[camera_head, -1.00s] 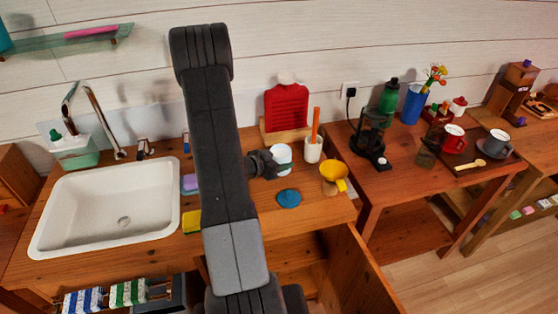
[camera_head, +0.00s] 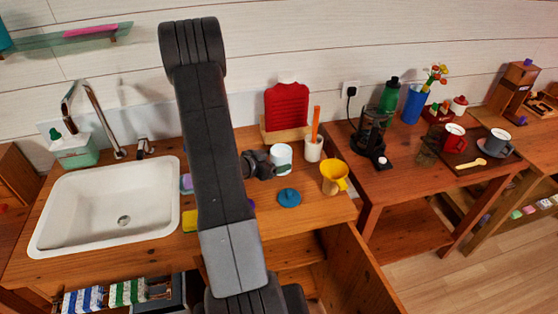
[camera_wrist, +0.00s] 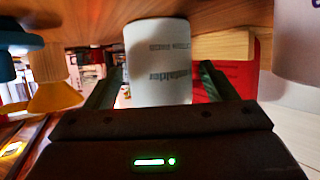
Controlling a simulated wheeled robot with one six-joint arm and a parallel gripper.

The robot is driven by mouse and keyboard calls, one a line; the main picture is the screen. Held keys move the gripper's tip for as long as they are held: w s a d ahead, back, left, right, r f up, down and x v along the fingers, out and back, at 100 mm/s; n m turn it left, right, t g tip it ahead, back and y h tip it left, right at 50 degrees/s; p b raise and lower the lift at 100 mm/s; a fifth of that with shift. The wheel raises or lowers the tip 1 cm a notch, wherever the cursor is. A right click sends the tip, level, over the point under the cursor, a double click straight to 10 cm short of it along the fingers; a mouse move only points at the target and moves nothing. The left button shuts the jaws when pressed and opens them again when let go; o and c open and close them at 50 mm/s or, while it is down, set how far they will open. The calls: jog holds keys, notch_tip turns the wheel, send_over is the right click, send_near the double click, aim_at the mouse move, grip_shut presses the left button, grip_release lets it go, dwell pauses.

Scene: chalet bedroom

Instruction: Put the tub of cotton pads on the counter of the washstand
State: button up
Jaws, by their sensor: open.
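A white tub (camera_head: 281,154), which I take to be the tub of cotton pads, stands upright on the wooden washstand counter (camera_head: 258,212), right of the sink. In the wrist view, which is upside down, the white tub (camera_wrist: 158,62) shows a printed label I cannot read fully, and its base appears to meet the wood. My gripper (camera_head: 278,167) is low at the tub, reaching in from the left. In the wrist view my gripper (camera_wrist: 158,85) is open, with one dark finger on each side of the tub and no clear grip on it.
The sink (camera_head: 110,212) is left.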

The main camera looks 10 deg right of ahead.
jog(key=v, duration=0.9)
jog(key=shift+s+a+r+b, duration=0.1)
jog(key=shift+s+a+b, duration=0.05)
jog(key=shift+a+b, duration=0.15)
